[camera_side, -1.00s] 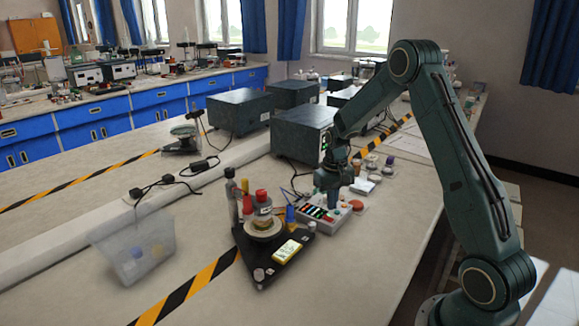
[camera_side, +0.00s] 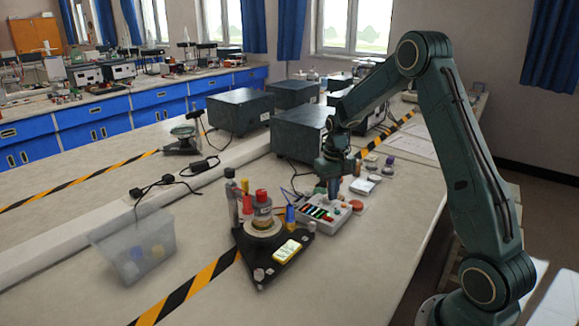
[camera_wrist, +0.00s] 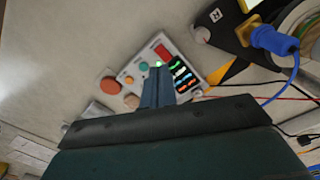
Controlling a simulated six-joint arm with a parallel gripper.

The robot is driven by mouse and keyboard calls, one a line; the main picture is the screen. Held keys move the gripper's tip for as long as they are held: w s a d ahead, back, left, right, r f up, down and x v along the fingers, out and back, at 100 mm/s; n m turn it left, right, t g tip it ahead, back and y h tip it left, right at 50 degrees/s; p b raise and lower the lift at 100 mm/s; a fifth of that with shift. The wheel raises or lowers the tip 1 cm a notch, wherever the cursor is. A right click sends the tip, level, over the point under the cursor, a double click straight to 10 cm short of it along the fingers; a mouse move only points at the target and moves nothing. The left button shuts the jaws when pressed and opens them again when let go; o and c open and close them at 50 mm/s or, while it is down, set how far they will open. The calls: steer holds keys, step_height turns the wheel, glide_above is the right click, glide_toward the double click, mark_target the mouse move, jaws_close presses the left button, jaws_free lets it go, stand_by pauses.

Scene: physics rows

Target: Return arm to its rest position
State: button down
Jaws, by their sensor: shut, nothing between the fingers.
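My gripper (camera_side: 333,190) is shut and empty. In the side view it points down over the white control panel (camera_side: 314,212), which has colored buttons and a striped dark strip. I cannot tell whether the fingertips touch the panel. In the wrist view the closed fingers (camera_wrist: 158,90) show in front of the same panel (camera_wrist: 140,72), near a lit green spot. My arm is bent over the bench, its elbow high and its base at the lower right.
A clear bin (camera_side: 133,248) stands further left. Dark boxes (camera_side: 302,134) stand behind the gripper. Open air lies above the bench.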

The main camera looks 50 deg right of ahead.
steer(key=s+a+r+n+t, duration=0.1)
steer(key=s+a+r, duration=0.2)
steer(key=a+r, duration=0.45)
steer(key=s+a+r+n+t, duration=0.1)
steer(key=s+a+r+n, duration=0.1)
steer(key=s+a+r, duration=0.35)
steer(key=s+a+r+n+t, duration=0.1)
steer(key=s+a+r, duration=0.2)
steer(key=s+a, duration=0.2)
steer(key=s+a+r+n+t, duration=0.2)
steer(key=s+a, duration=0.3)
steer(key=s, duration=0.4)
steer(key=shift+s+r+t, duration=0.3)
steer(key=shift+r, duration=0.4)
steer(key=shift+a, duration=0.1)
